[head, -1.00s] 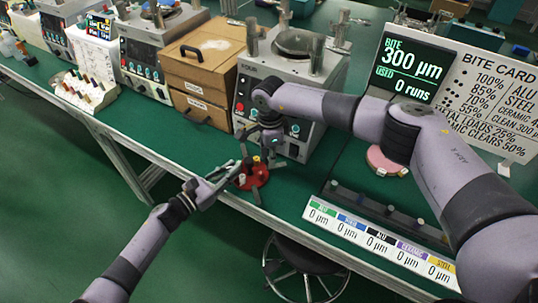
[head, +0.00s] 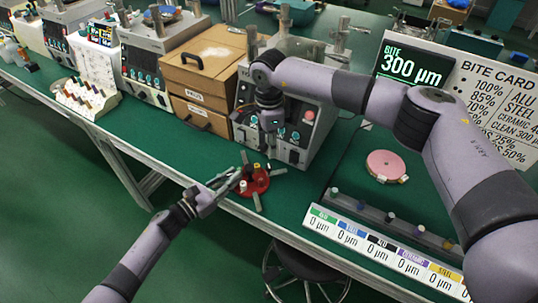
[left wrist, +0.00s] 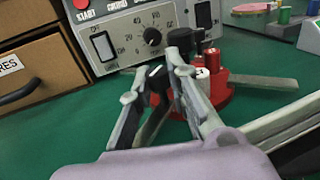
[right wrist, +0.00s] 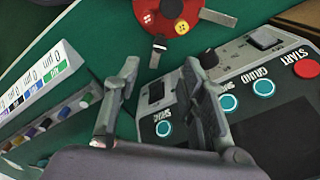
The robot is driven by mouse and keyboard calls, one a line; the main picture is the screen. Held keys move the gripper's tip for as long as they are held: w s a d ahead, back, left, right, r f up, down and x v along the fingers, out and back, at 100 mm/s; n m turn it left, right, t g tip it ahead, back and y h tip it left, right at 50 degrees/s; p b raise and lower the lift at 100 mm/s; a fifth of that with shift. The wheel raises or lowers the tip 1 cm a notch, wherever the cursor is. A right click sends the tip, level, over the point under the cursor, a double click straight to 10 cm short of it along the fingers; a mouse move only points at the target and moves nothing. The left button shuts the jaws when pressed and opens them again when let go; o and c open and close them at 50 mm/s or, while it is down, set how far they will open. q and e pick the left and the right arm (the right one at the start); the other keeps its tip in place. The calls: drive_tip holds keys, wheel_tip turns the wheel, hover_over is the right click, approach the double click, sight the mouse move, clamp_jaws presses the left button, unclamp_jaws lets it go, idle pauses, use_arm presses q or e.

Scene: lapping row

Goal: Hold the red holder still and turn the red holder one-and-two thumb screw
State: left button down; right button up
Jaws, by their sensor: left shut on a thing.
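The red holder (head: 262,185) is a round red disc on the green bench, with grey bars sticking out and small posts on top. My left gripper (head: 238,180) is at its left edge, shut on part of it; the left wrist view shows the fingers (left wrist: 158,85) beside the red disc (left wrist: 220,98). The exact gripped part is hidden. My right gripper (head: 270,143) hangs above and behind the holder, apart from it. In the right wrist view its fingers (right wrist: 162,75) are spread and empty, with the holder (right wrist: 180,18) at the top. I cannot tell which post is the one-and-two thumb screw.
A lapping machine (head: 298,130) with a control panel stands just behind the holder. Wooden drawers (head: 207,75) are to its left. A pink disc (head: 387,165) and a labelled strip (head: 385,247) lie to the right. The bench's front edge is close to the holder.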

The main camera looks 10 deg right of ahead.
drive_tip(key=shift+r, duration=1.8)
use_arm(q)
drive_tip(key=c, duration=1.5)
unclamp_jaws()
drive_tip(key=shift+o, duration=0.2)
